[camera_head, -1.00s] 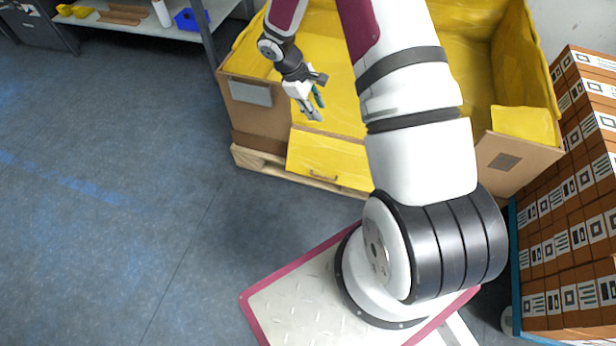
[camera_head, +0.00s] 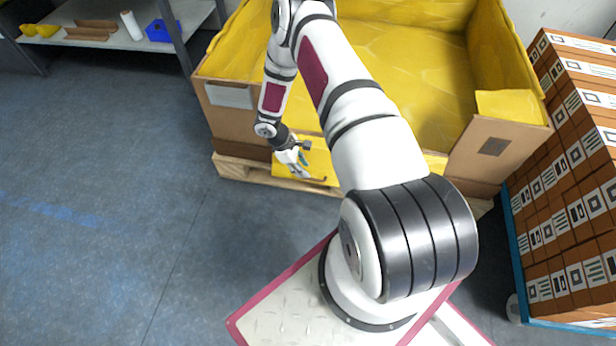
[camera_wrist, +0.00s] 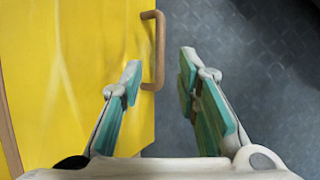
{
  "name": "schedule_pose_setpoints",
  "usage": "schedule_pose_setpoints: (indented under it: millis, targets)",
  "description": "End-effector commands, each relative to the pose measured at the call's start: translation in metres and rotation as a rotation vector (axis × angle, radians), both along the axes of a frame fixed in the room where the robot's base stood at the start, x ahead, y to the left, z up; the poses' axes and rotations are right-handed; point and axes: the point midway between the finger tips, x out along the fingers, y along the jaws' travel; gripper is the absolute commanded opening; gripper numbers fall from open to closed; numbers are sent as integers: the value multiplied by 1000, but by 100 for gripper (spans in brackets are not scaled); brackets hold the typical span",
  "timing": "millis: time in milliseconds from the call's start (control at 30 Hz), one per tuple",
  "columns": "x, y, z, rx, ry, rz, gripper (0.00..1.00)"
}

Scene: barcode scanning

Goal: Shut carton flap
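The carton (camera_head: 233,122) is a large brown box lined in yellow, open at the top, on a wooden pallet. Its front flap (camera_head: 286,169) hangs down at the front, yellow side out, partly hidden by my arm. A small brown handle (camera_wrist: 158,50) sits near the flap's edge; it is clear in the wrist view. My gripper (camera_head: 301,170) is in front of the flap. In the wrist view my gripper (camera_wrist: 160,85) is open, with teal finger pads. The left finger is over the flap beside the handle, and the right finger is over the floor.
A tall stack of labelled brown boxes (camera_head: 575,190) stands at the right on a blue pallet (camera_head: 570,325). A shelf (camera_head: 110,42) with a blue bin (camera_head: 163,30) is at the back left. The blue-grey floor (camera_head: 90,220) at the left is clear.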

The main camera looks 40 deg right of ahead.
Motion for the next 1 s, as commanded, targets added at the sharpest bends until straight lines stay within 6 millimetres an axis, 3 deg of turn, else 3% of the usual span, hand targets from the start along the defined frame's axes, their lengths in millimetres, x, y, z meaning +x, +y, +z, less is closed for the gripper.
schedule_pose_setpoints:
  millis: [100, 300, 733, 767, 900, 1000]
  targets:
    - [-6, -6, -23, 1, 2, -1, 30]
    - [-12, -14, -46, 1, 0, 1, 30]
    - [-15, -17, -53, 0, -1, 0, 30]
    - [-15, -17, -53, 0, -1, 0, 28]
    - [-15, -17, -53, 0, -1, 0, 0]
    - [-15, -17, -53, 0, -1, 1, 0]
